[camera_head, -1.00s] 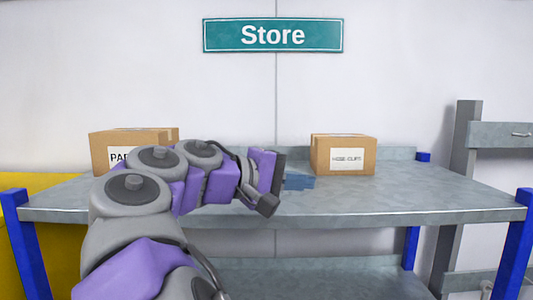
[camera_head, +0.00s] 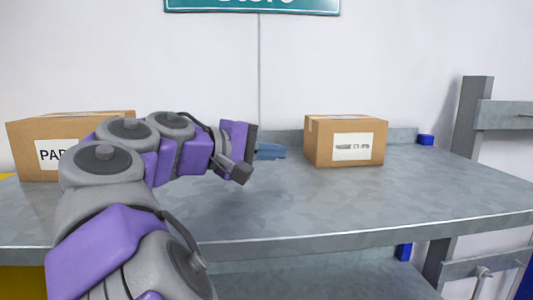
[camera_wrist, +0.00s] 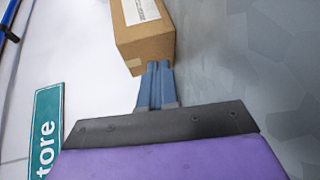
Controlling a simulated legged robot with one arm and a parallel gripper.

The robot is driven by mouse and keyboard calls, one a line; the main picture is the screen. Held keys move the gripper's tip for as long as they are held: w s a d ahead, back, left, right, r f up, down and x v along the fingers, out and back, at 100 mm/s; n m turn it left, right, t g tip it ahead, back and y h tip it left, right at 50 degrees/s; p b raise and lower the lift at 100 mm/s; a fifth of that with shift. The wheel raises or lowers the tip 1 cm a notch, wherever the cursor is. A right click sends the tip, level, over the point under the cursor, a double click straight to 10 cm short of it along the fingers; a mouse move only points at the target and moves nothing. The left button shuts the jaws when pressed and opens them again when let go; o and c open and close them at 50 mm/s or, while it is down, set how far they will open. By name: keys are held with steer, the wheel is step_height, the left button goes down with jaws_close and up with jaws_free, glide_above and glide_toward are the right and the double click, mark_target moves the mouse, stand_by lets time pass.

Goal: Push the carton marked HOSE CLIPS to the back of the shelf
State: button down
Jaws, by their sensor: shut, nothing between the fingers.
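The HOSE CLIPS carton (camera_head: 318,150), a brown box with a white label, stands upright on the grey metal shelf (camera_head: 390,205), right of centre and toward the back. Its label print is blurred now. My gripper (camera_head: 272,151) has blue fingers, shut and empty, pointing right at the carton's left side, with a small gap between them in the head view. In the wrist view the shut fingers (camera_wrist: 158,68) reach the carton's near edge (camera_wrist: 147,45); I cannot tell there whether they touch. The carton's far side is hidden.
A larger carton marked "PA…" (camera_head: 30,130) stands at the left, its label partly hidden by my arm. A low lip (camera_head: 403,135) runs along the shelf's back. The shelf in front and right of the HOSE CLIPS carton is clear. A grey post (camera_head: 470,115) stands beyond the right.

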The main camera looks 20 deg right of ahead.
mark_target(315, 142)
steer(key=shift+s+d+r, duration=0.1)
steer(key=shift+s+d, duration=0.05)
steer(key=shift+d, duration=0.25)
steer(key=shift+r+x, duration=0.25)
steer(key=shift+x, duration=1.05)
steer(key=shift+d+b, duration=0.3)
steer(key=shift+d, duration=0.65)
steer(key=shift+w+r+p+x, duration=0.1)
steer(key=shift+r+p+x, duration=0.1)
steer(key=shift+x, duration=0.85)
steer(key=shift+w+r+p+x, duration=0.1)
steer(key=shift+r+p+x, duration=0.15)
steer(key=shift+x, duration=0.75)
steer(key=shift+w+r+p+x, duration=0.1)
steer(key=shift+r+p+x, duration=0.1)
steer(key=shift+x, duration=0.85)
steer(key=shift+a+f+v, duration=0.1)
steer(key=shift+f+v, duration=0.25)
steer(key=shift+v, duration=1.3)
steer(key=shift+a+f+v, duration=0.1)
steer(key=shift+f+v, duration=0.25)
steer(key=shift+v, duration=1.25)
steer(key=shift+f+v, duration=0.35)
steer(key=shift+v, duration=1.3)
steer(key=shift+s, duration=0.1)
